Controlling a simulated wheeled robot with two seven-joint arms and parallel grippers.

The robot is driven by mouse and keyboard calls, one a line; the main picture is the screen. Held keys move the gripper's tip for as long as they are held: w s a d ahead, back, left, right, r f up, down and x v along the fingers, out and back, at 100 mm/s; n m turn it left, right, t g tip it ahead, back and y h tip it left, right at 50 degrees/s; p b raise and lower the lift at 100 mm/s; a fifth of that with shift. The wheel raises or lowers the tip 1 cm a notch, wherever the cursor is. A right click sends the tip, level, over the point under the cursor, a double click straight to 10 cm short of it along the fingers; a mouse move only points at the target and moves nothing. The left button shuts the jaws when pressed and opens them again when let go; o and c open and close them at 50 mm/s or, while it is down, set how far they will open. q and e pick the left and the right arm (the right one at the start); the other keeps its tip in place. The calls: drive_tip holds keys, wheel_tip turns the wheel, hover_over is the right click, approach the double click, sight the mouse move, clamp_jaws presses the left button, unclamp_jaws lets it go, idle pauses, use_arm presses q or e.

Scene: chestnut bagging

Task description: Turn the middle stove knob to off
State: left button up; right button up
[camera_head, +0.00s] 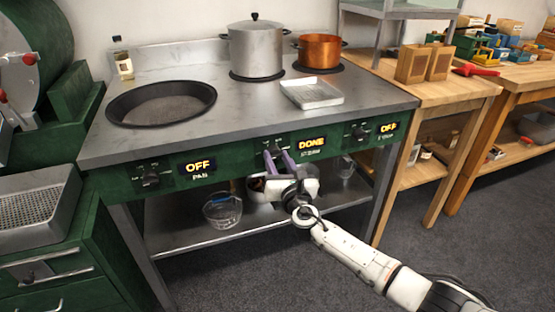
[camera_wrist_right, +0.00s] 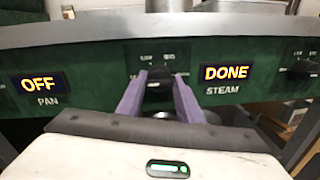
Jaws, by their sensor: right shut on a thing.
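The middle stove knob (camera_wrist_right: 158,78) is dark and sits on the green front panel beside a lit display (camera_wrist_right: 227,73) reading DONE, over the word STEAM. My right gripper (camera_head: 273,156) reaches it from the front, its purple fingers on both sides of the knob. In the right wrist view the fingertips (camera_wrist_right: 160,80) are shut on the knob. The knob's pointer is hidden, so its setting cannot be read. My left gripper does not show.
The left knob (camera_head: 150,176) has a display reading OFF for PAN, and the right knob (camera_head: 360,133) also has one reading OFF. On the stove top (camera_head: 240,105) stand a steel pot (camera_head: 256,50), a copper pot (camera_head: 319,50) and a metal tray (camera_head: 312,93). A wooden table (camera_head: 440,88) stands to the right.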

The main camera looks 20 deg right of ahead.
drive_tip(key=shift+r, duration=0.15)
drive_tip(key=o, duration=1)
drive_tip(key=shift+a, duration=0.1)
use_arm(q)
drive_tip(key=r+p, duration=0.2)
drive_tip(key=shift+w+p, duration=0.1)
drive_tip(key=shift+p, duration=0.2)
use_arm(e)
drive_tip(key=s, duration=1)
drive_tip(key=shift+s+a, duration=0.15)
